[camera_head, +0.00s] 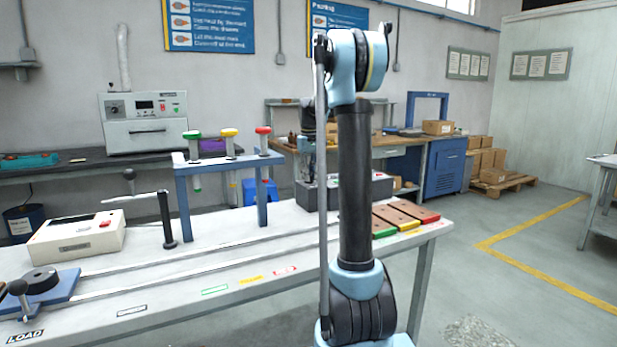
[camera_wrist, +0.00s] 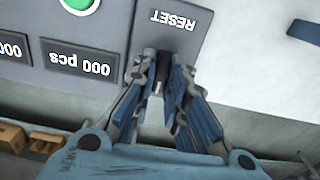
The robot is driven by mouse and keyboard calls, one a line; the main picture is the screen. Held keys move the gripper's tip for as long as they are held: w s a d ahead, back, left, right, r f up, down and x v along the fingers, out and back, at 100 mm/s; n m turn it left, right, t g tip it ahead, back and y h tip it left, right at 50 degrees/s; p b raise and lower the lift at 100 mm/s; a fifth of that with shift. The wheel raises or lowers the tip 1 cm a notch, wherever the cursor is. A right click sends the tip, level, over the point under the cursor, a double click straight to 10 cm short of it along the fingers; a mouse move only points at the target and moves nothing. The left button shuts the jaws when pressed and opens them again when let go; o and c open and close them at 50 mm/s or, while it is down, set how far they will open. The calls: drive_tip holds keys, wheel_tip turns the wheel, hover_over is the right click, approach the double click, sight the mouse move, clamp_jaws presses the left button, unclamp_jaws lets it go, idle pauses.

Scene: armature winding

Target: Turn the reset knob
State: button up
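The grey control box (camera_head: 378,187) stands on the white bench, partly behind my arm in the head view. The wrist view shows its top panel (camera_wrist: 95,45) close up, with the word RESET (camera_wrist: 172,20) upside down. The dark reset knob (camera_wrist: 159,84) with a pale mark is just below that word, mostly hidden by the fingers. My gripper (camera_wrist: 162,66) has one blue-grey finger on each side of the knob, with the tips near the panel. The gap is narrow, and I cannot tell whether the fingers touch the knob.
A green button (camera_wrist: 78,3) and a counter display reading 000 pcs (camera_wrist: 80,62) are on the same panel. A blue rack (camera_head: 225,160) with coloured-handled tools stands left of the box. Brown blocks with coloured ends (camera_head: 405,214) lie to its right.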

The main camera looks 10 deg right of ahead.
drive_tip(key=shift+o, duration=1.1)
wheel_tip(320, 180, up, 12)
